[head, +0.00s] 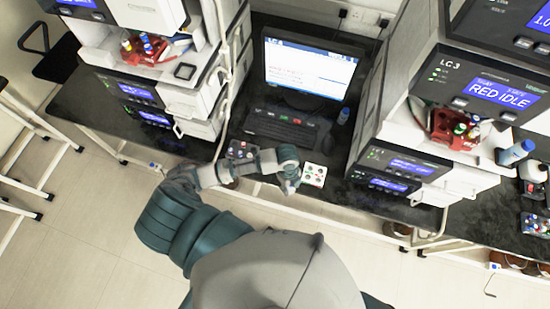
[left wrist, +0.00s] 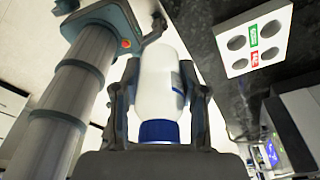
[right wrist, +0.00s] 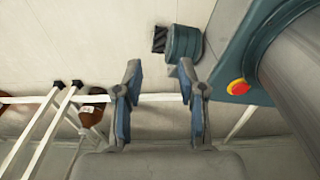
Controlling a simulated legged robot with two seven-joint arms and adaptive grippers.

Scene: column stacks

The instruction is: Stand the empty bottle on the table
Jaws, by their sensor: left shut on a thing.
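A white bottle (left wrist: 158,85) with a blue cap (left wrist: 159,131) is between the fingers of my left gripper (left wrist: 158,98) in the left wrist view. The gripper is shut on it, with the cap on the palm side. I cannot see whether the bottle is empty. In the head view my left gripper (head: 288,180) is at the front edge of the dark table (head: 225,178), and the bottle is not clear there. My right gripper (right wrist: 159,82) is open and empty above the floor in the right wrist view; it is not seen in the head view.
A white holder with round wells (head: 314,174) lies right of my left gripper; it also shows in the left wrist view (left wrist: 253,40). Behind are a keyboard (head: 287,130), a monitor (head: 309,68) and a small blue bottle (head: 343,115). Instrument stacks stand on both sides.

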